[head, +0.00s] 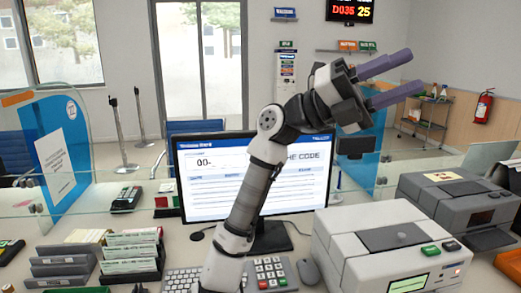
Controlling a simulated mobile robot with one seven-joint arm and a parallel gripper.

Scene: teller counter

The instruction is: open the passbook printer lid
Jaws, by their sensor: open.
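Two box-shaped machines stand at the right of the counter, and I cannot tell for certain which is the passbook printer. The front light grey machine (345,243) has a dark panel on top, a green-lit screen and a few buttons. The dark grey machine (428,198) behind it has a yellowish label on its top and a dark front slot. The tops of both look closed. My gripper (414,71) is open and empty, its two purple fingers pointing right. It is raised high above the counter, well clear of both machines.
A monitor (215,180) stands behind my arm, with a keyboard (180,281), a keypad (270,272) and a mouse (308,271) in front. Racks of slips (130,254) fill the left. Glass screens (60,150) line the counter's far side. Air around my gripper is free.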

